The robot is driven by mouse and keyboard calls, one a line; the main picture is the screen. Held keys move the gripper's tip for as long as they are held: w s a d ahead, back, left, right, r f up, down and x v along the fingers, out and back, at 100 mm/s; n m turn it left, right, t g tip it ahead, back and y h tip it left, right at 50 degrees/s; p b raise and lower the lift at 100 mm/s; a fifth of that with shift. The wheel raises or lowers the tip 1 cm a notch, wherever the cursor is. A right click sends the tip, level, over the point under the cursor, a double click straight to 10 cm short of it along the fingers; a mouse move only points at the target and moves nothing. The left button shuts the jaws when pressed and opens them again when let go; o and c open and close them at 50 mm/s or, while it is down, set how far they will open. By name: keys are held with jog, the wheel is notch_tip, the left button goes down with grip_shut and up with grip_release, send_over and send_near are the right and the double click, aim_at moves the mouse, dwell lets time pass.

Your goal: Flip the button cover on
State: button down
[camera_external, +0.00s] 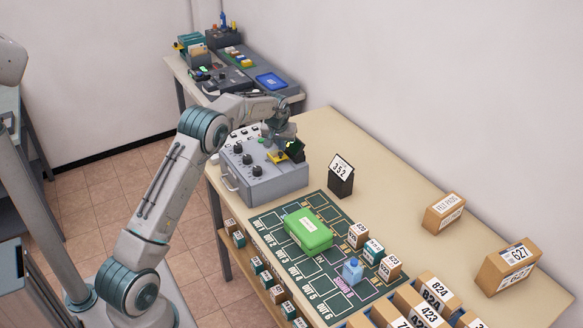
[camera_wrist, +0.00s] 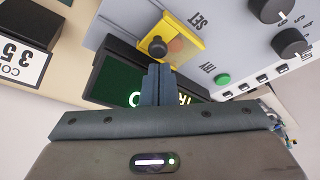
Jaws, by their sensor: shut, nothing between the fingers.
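The yellow button cover (camera_wrist: 190,36) is on top of the grey control box (camera_external: 268,184), and it also shows in the external view (camera_external: 277,157). A dark round knob (camera_wrist: 157,46) stands at the cover's edge in the wrist view. A reddish patch shows within the yellow. I cannot tell whether the cover lies fully flat. My gripper (camera_wrist: 157,70) is shut and empty, its fingertips close to the dark knob. Whether they touch is unclear. In the external view, my gripper is partly hidden above the box's far right part.
A dark display (camera_wrist: 125,92) with green letters is beside my fingers. A green button (camera_wrist: 222,79) and black dials (camera_wrist: 289,42) are on the box. A stand with a number card (camera_external: 341,176) and a green case (camera_external: 308,230) are on the table. Bare tabletop lies right of the stand.

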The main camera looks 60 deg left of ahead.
aim_at(290, 167)
jog(key=d+b, duration=0.3)
jog(key=d, duration=0.2)
jog(key=shift+d, duration=0.25)
jog(key=p+v, duration=0.3)
jog(key=v, duration=0.7)
